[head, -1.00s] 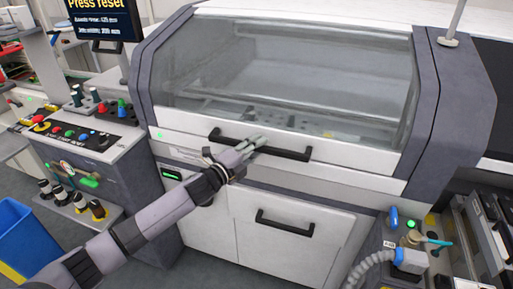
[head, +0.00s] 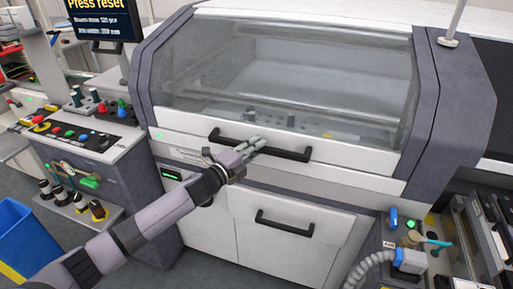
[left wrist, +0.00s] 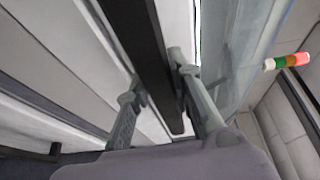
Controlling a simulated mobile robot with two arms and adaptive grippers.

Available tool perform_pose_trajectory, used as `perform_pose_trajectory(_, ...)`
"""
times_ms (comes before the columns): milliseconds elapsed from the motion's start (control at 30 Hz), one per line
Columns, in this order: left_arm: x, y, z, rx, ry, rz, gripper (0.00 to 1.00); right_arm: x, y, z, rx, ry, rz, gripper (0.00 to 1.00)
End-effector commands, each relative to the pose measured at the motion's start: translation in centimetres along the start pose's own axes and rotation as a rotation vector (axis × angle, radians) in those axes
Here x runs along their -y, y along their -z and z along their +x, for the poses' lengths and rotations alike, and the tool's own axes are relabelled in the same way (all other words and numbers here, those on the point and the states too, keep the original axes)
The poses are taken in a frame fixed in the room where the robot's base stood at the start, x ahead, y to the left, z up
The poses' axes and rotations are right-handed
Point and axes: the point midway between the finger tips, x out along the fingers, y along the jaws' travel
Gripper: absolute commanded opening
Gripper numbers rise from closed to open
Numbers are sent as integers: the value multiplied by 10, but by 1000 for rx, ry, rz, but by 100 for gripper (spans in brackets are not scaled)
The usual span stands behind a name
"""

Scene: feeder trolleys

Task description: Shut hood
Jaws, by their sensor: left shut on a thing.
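The hood (head: 285,75) is a white-framed cover with a clear window on the machine's front. It looks lowered, with its lower edge at the front panel. Its black bar handle (head: 285,152) runs along the lower edge. My left gripper (head: 257,144) is at the middle of this handle. In the left wrist view the black handle (left wrist: 145,50) passes between the two fingers of the left gripper (left wrist: 160,95), which is shut on it. My right gripper is in neither view.
A control panel (head: 85,135) with knobs and buttons stands at left, below a screen (head: 103,18) reading "Press reset". A drawer handle (head: 284,222) sits below the hood. A blue bin (head: 22,240) is at lower left. A grey hose (head: 375,262) and feeder parts are at lower right.

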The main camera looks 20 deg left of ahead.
Motion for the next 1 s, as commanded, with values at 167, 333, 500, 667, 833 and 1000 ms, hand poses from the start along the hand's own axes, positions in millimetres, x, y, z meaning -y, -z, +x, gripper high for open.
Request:
perform_pose_trajectory(167, 21, 3, -7, -2, -27, -8, 0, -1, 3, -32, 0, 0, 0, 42)
perform_pose_trajectory(333, 39, 7, -16, -1, -55, -20, 0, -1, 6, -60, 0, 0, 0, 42)
perform_pose_trajectory(500, 60, 11, -27, -2, -68, -26, 0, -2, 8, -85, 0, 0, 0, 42)
perform_pose_trajectory(667, 75, 14, -34, -2, -66, -25, 0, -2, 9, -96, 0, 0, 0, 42)
perform_pose_trajectory(833, 77, 15, -36, -1, -64, -25, 0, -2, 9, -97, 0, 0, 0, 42)
perform_pose_trajectory(1000, 76, 14, -36, -1, -63, -25, 0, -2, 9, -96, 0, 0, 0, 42)
